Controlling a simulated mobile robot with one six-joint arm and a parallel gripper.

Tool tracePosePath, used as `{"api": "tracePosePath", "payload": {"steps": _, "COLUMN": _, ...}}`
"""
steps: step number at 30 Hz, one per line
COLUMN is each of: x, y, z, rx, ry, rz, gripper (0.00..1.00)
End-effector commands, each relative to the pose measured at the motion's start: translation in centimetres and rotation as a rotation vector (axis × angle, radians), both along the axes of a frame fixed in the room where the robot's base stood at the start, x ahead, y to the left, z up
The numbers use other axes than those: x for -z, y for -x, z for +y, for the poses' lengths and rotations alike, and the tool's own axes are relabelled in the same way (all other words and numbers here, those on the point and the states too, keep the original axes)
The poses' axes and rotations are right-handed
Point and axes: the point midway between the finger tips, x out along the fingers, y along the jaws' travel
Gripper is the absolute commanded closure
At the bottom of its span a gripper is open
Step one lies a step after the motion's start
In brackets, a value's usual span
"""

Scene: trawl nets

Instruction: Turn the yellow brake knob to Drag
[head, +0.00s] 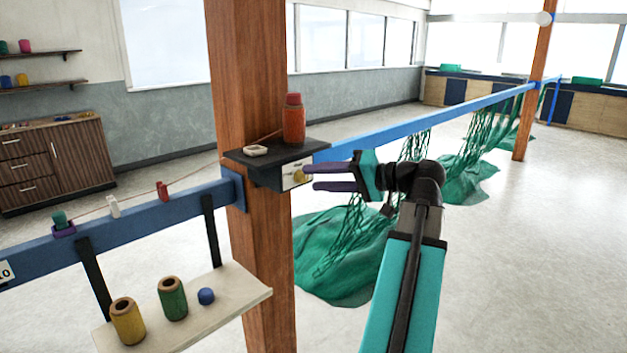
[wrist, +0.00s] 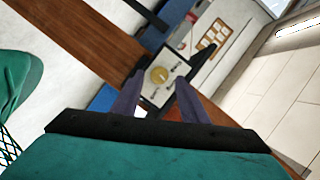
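The yellow brake knob (wrist: 159,75) is a small round disc on a pale label plate (wrist: 170,63) with dark marks, seen nearly face-on in the wrist view. In the head view the knob (head: 299,175) shows small on the plate under a dark shelf, partly behind the fingers. The marks are too small to read. My gripper (head: 309,178) points at the plate with its two purple fingers spread apart. In the wrist view my gripper (wrist: 157,98) has the knob in the gap ahead of its fingertips. I see no contact with the knob.
The dark shelf (head: 270,160) on the wooden post (head: 250,80) holds a red-orange spool (head: 294,122) and a small white item (head: 256,150). A blue rail (head: 440,115) with green nets (head: 340,245) runs behind my arm. A pale shelf (head: 225,300) with spools is lower left.

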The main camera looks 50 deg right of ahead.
Motion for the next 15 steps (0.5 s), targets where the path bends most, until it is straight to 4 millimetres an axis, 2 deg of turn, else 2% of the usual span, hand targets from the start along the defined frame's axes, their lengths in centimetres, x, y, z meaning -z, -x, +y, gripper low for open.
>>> {"api": "tracePosePath", "payload": {"steps": 15, "x": -1.2, "y": 6.3, "z": -1.9, "rx": 0.003, "ry": 0.000, "rz": -0.002, "gripper": 0.60}}
